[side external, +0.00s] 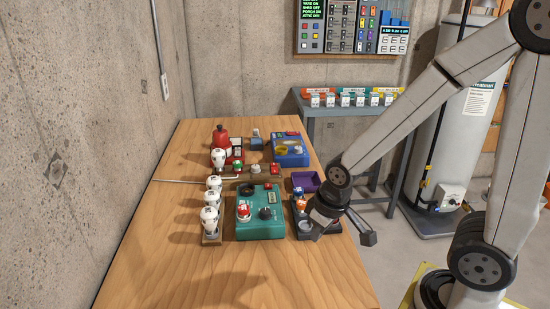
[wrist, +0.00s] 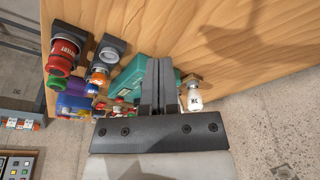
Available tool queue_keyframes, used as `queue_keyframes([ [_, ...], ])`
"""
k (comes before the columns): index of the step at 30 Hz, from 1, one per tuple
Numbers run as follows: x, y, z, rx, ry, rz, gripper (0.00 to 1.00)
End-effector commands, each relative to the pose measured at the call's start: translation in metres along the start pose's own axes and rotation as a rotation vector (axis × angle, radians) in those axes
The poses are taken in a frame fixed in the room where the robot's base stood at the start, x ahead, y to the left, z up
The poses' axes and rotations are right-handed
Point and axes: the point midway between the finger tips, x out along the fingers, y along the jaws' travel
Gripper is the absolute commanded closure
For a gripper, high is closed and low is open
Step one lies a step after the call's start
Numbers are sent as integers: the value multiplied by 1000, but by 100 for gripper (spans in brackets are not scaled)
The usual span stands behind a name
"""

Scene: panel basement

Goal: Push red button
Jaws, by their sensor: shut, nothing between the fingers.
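Several red-topped buttons are in view and I cannot tell which one is meant. In the side view, a red button with a white band (side external: 244,211) stands on the teal box (side external: 262,230). A smaller red button (side external: 275,169) stands farther back. In the wrist view, a large red button with white lettering (wrist: 64,55) sits on a dark housing at the upper left. My gripper (side external: 318,217) is shut and empty, right of the teal box above the table. In the wrist view its fingers (wrist: 158,64) hide part of the teal box (wrist: 132,78). No contact with a button shows.
White bulb-like pieces (side external: 210,218) stand in a row left of the teal box. A blue box (side external: 290,152), red device (side external: 221,140) and purple tray (side external: 305,181) lie behind. An orange-and-white button (wrist: 98,75) is near the fingers. The front of the wooden table (side external: 230,285) is clear.

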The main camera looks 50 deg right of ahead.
Motion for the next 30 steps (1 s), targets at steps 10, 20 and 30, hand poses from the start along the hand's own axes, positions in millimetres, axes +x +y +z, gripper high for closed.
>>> queue_keyframes([
  [10, 0, 0, 0, 0, 0, 0, 100],
  [20, 0, 1, -3, -3, 6, 4, 100],
  [30, 2, 21, -39, -57, 80, 63, 100],
])
